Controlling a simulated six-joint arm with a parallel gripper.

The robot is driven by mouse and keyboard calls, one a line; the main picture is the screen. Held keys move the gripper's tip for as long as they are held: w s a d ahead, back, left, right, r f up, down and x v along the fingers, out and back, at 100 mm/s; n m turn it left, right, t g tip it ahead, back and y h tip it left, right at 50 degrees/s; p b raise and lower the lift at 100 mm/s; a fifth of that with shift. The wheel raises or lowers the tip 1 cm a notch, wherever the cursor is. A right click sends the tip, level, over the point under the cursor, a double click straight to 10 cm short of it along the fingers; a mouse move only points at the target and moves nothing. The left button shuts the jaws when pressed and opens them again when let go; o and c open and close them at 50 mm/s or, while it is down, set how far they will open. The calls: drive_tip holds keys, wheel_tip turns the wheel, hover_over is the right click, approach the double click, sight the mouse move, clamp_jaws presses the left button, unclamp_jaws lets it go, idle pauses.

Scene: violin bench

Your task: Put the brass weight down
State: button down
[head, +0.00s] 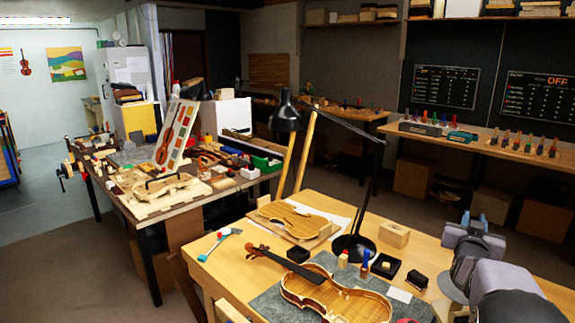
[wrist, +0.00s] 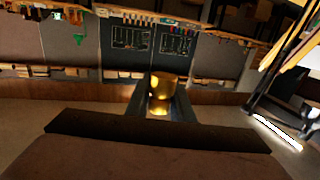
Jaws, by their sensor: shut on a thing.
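The brass weight (wrist: 162,92) shows in the wrist view as a shiny gold cylinder between the two jaws of my gripper. My gripper is shut on it. In the head view my gripper (head: 474,224) is at the right, with its fingers pointing up, at the right side of the near wooden bench (head: 455,262). I cannot make out the weight in the head view. In the wrist view the weight is held against a background of the far wall and shelves, with no surface seen touching it.
On the near bench are a violin (head: 335,297) on a grey mat (head: 272,300), a black desk lamp (head: 353,248), a small black tray (head: 386,266), a wooden block (head: 394,236), a dark block (head: 417,279) and a white card (head: 400,295). Bare wood shows right of the wooden block.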

drive_tip(key=s+a+f+n+t+y+p, duration=0.1)
drive_tip(key=s+a+f+y, duration=0.1)
drive_tip(key=s+a+f, duration=0.4)
drive_tip(key=s+a+f+n+t+y+p, duration=0.1)
drive_tip(key=s+a+f+n+y, duration=0.15)
drive_tip(key=a+f, duration=0.6)
drive_tip(key=s+a+f+n+y+p, duration=0.1)
drive_tip(key=s+a+f, duration=0.4)
drive_tip(key=a, duration=0.4)
drive_tip(key=a+f+n+y+p, duration=0.1)
drive_tip(key=a+y, duration=0.1)
drive_tip(key=a, duration=0.3)
drive_tip(key=s+a+f+n+t+y+p, duration=0.1)
drive_tip(key=a+y+p, duration=0.1)
drive_tip(key=a, duration=0.4)
drive_tip(key=shift+a+f, duration=0.15)
drive_tip(key=shift+f, duration=0.25)
drive_tip(key=shift+s+n+y, duration=0.1)
drive_tip(key=shift+n+y, duration=0.15)
